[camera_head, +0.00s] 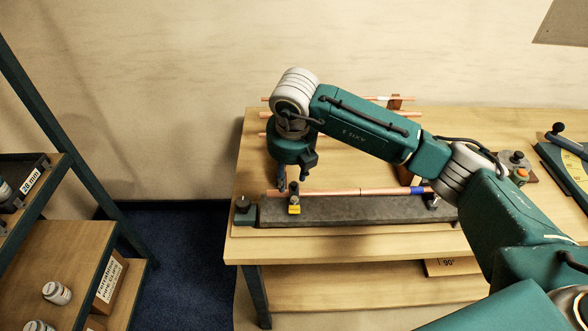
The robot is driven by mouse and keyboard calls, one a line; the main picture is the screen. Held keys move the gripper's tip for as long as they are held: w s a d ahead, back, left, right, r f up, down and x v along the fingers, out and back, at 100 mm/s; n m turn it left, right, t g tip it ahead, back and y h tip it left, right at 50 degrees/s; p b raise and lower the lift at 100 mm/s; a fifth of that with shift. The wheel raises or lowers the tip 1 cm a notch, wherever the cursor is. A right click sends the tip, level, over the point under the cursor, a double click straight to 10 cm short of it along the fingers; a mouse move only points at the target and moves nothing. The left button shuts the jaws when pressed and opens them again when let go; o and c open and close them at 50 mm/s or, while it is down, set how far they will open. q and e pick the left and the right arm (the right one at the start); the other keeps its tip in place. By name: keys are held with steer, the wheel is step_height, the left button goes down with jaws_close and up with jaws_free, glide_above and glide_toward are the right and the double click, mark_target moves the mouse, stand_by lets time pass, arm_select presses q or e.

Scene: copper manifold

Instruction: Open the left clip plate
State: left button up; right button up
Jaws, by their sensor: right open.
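The left clip plate (294,201) is a small dark clip with a yellow tag at the left part of a long grey fixture block (350,210). A copper pipe (340,191) lies along the top of the block, with a blue band near its right end. My right gripper (291,185) points down, open, with its fingertips just above and behind the left clip plate. I cannot tell whether they touch it. Whether the plate is open or shut is too small to tell. My left gripper is out of view.
More copper pipes (400,113) lie on a rack at the back of the wooden table (340,245). A button box (520,174) is at the right. A shelf (60,225) stands left.

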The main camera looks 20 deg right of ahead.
mark_target(294, 185)
steer(key=shift+w+d+r+h, duration=0.1)
steer(key=shift+w+d+h, duration=0.15)
steer(key=shift+d, duration=0.55)
steer(key=shift+f+b, duration=0.35)
steer(key=shift+f, duration=0.25)
steer(key=b+x, duration=0.4)
steer(key=x, duration=0.2)
steer(key=shift+f+b, duration=0.1)
steer(key=shift+b, duration=0.25)
steer(key=shift+s, duration=0.25)
steer(key=shift+f, duration=0.1)
